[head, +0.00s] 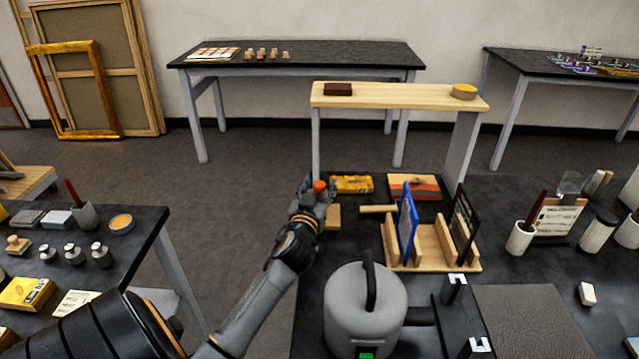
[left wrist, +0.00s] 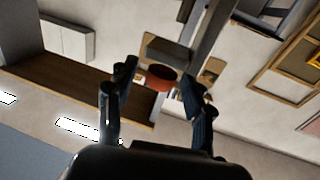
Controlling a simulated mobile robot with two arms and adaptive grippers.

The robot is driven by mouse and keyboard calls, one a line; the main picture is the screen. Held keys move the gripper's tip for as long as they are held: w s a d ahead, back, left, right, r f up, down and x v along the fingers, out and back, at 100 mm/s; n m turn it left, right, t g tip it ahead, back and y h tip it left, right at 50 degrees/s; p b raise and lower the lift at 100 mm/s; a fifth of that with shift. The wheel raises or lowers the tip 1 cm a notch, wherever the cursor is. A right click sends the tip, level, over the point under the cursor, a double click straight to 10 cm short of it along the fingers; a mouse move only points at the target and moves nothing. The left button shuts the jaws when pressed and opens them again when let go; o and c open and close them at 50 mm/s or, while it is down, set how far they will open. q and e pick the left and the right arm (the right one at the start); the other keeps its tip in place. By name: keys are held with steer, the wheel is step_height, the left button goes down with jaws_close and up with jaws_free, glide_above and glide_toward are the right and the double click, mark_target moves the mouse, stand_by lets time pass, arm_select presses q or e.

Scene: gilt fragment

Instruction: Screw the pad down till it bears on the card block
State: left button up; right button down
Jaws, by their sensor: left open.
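My left gripper (head: 317,192) is open, with its fingers on either side of an orange-red knob (head: 320,186). In the left wrist view the red knob (left wrist: 161,77) sits between the two open fingertips (left wrist: 160,78), with a gap visible on each side. A grey-brown piece (left wrist: 168,52) and pale wooden parts show just behind the knob. In the head view a small wooden block (head: 333,217) lies just right of the gripper. The pad and the card block cannot be made out; the hand covers that spot. My right gripper does not show.
A yellow box (head: 352,184) and an orange-topped board (head: 414,187) lie beyond the hand. A wooden rack (head: 432,258) holding upright panels stands to the right. A grey canister (head: 365,310) stands in front. A raised wooden shelf (head: 400,97) spans the back.

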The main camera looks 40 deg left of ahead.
arm_select(q)
steer(key=shift+w+a, duration=0.2)
steer(key=shift+w, duration=0.15)
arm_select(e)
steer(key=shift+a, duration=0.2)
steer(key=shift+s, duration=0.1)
arm_select(q)
steer(key=shift+c, duration=0.4)
jaws_close()
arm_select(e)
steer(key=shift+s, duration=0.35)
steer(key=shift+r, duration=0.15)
